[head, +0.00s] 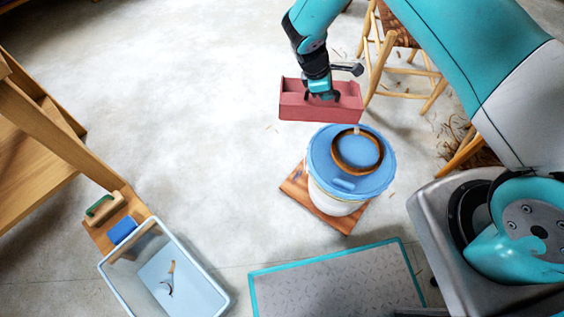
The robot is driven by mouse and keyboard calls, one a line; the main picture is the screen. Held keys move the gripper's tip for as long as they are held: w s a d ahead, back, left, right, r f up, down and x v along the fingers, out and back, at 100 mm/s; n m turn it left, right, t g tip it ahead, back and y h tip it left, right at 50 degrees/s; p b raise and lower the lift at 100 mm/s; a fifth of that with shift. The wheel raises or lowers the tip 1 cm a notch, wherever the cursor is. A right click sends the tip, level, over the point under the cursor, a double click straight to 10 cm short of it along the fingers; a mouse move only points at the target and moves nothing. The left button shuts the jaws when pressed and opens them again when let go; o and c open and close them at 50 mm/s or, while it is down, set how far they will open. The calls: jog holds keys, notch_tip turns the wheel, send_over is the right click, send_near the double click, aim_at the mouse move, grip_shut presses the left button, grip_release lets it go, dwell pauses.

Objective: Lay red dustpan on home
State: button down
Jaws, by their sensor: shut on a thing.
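The red dustpan (346,110) looks like a shallow box with raised walls and is held in the air. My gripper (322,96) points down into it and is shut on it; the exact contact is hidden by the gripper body. The dustpan hangs beyond a blue-lidded white bucket (335,205) in the picture. Nothing in view is labelled home, so I cannot tell which place it is.
The bucket, with a brown ring (335,160) on its lid, stands on a wooden board (294,187). A teal-edged grey mat (335,285), a pale blue bin (205,280), a green-topped brush (101,208) and a wooden stool (408,71) stand around. Floor at centre left is clear.

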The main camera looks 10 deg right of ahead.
aim_at(305, 94)
jog(key=w+a+f+n+t+b, duration=0.1)
jog(key=w+f+n+b, duration=0.1)
jog(key=b, duration=0.2)
jog(key=w+a+f+n+t+b, duration=0.1)
jog(key=w+f+n+b, duration=0.1)
jog(key=f+n+b, duration=0.1)
jog(key=w+a+f+n+y+b, duration=0.1)
jog(key=w+f+n+b, duration=0.1)
jog(key=b, duration=0.2)
jog(key=shift+w+a+f+t+b, duration=0.2)
jog(key=shift+w+a+t+b, duration=0.2)
notch_tip(305, 94, down, 33)
jog(key=w+a+n+t+b, duration=0.1)
jog(key=w+n+b, duration=0.1)
jog(key=b, duration=2.2)
jog(key=shift+a+n+y+b, duration=0.3)
jog(key=shift+n+y, duration=0.1)
jog(key=shift+n, duration=0.2)
jog(key=c, duration=1.1)
grip_release()
jog(key=shift+w+r, duration=0.1)
jog(key=shift+r, duration=0.1)
